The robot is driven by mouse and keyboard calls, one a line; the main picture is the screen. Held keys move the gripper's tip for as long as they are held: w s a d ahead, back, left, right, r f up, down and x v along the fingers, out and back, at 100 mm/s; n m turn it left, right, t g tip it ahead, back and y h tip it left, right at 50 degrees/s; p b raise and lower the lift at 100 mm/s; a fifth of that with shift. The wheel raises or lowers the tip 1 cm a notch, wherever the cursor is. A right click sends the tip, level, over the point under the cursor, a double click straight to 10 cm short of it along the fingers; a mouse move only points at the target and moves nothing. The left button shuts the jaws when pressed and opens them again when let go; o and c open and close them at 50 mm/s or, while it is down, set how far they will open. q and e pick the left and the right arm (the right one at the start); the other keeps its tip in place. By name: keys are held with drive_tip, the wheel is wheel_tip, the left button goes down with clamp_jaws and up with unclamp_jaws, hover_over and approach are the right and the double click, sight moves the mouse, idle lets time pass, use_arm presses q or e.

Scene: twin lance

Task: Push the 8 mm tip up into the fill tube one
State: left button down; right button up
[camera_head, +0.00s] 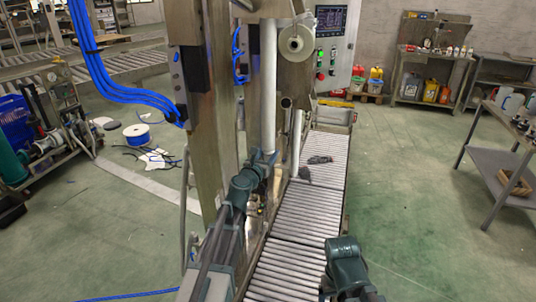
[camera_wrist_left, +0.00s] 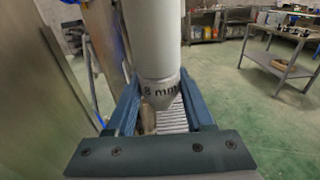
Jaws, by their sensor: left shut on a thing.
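The 8 mm tip (camera_wrist_left: 160,92) is a grey tapered nozzle with "8 mm" printed on it. It points down between the fingers of my left gripper (camera_wrist_left: 160,108). Directly above it is the white fill tube (camera_wrist_left: 155,40), upright; tip and tube look in line and appear to meet, but I cannot tell how deep the tip sits. In the head view the fill tube (camera_head: 268,90) runs down to my left gripper (camera_head: 268,158), where the tip is too small to make out.
A second white tube (camera_head: 296,142) stands close to the right. A roller conveyor (camera_head: 293,222) runs below, with small dark objects (camera_head: 320,160) on it. A steel post (camera_head: 222,110) stands close on the left. Open green floor lies right of the conveyor.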

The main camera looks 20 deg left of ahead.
use_arm(q)
drive_tip(key=shift+c, duration=1)
unclamp_jaws()
